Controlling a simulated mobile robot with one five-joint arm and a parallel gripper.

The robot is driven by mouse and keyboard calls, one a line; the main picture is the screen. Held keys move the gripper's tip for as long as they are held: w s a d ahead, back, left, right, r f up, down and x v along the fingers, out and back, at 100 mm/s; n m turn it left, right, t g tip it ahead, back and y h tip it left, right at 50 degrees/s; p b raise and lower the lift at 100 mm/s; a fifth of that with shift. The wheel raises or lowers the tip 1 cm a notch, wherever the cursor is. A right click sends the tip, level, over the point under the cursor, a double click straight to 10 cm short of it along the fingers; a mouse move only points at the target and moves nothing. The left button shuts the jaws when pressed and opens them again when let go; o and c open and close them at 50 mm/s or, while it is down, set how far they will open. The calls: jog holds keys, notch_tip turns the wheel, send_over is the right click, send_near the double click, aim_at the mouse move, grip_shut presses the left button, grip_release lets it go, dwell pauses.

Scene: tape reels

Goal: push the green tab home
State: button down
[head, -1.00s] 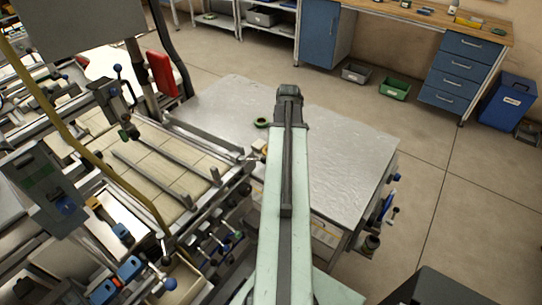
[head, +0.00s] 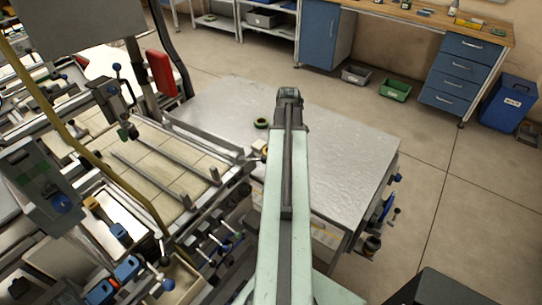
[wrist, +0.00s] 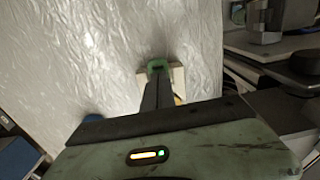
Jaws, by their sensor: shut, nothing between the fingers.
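The green tab (wrist: 158,64) shows in the wrist view as a small green piece, against a pale block (wrist: 177,76) on the silvery tabletop. My gripper (wrist: 158,76) has its dark fingers closed together, pointing at the tab. The fingertips are right at the tab's near side and overlap it in the picture; I cannot tell whether they touch it. The fingers hide part of the pale block. In the head view my arm covers the gripper, and I cannot make out the tab there.
A green ring (head: 261,123) lies on the metal table (head: 345,150), left of my arm. Machinery with rails (head: 165,170) stands close on the left. Dark and metal parts (wrist: 275,60) are at the wrist view's right. The table right of my arm is clear.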

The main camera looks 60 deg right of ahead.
dwell(0.4)
notch_tip(320, 180, up, 7)
jog(key=p, duration=0.7)
jog(key=shift+f, duration=0.1)
